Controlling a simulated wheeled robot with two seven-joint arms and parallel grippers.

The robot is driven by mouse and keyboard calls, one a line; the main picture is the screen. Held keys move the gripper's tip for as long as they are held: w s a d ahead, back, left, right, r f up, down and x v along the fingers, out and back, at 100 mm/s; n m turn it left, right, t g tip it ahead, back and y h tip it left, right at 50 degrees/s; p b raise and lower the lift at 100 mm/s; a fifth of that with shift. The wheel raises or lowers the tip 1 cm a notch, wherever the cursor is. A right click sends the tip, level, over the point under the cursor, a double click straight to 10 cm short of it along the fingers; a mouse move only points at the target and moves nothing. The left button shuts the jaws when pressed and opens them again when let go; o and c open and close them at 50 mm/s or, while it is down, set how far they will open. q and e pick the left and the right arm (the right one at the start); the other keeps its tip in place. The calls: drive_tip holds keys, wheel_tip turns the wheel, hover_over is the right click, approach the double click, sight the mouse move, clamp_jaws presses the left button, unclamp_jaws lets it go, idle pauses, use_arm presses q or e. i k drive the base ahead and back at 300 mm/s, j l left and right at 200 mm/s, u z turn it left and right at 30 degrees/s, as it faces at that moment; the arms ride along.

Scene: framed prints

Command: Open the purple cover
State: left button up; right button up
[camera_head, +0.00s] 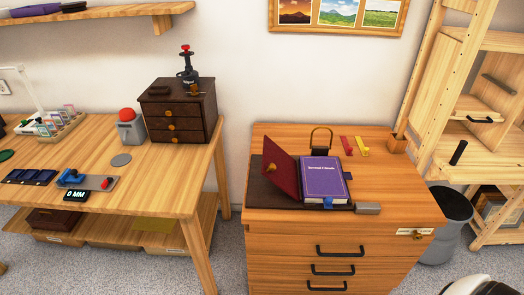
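A purple book (324,183) with light lettering lies on a dark mat (265,195) on top of a wooden drawer cabinet (385,215). Its purple cover faces up and looks shut. A small blue tab (328,203) shows at its front edge. A dark red cover or panel (281,170) with a gold-coloured spot stands tilted just left of the book; I cannot tell whether they touch. Neither of my grippers is in view.
A black padlock-like object (321,147), red and yellow strips (355,146) and a grey block (367,208) surround the book. A wooden table (160,190) with a dark drawer box (182,110) stands left. A grey bin (450,225) stands right. The cabinet's front right top is clear.

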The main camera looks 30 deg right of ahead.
sight(323, 176)
drive_tip(key=k+l+z, duration=0.2)
drive_tip(key=l, duration=0.5)
drive_tip(key=k+l+z, duration=0.15)
drive_tip(key=l, duration=0.6)
drive_tip(key=l+z, duration=0.2)
drive_tip(key=l, duration=0.55)
drive_tip(key=i+l+u, duration=0.1)
drive_tip(key=l+u, duration=0.3)
drive_tip(key=i+l+u, duration=0.1)
drive_tip(key=l+u, duration=0.65)
drive_tip(key=i+j, duration=0.05)
drive_tip(key=j, duration=0.05)
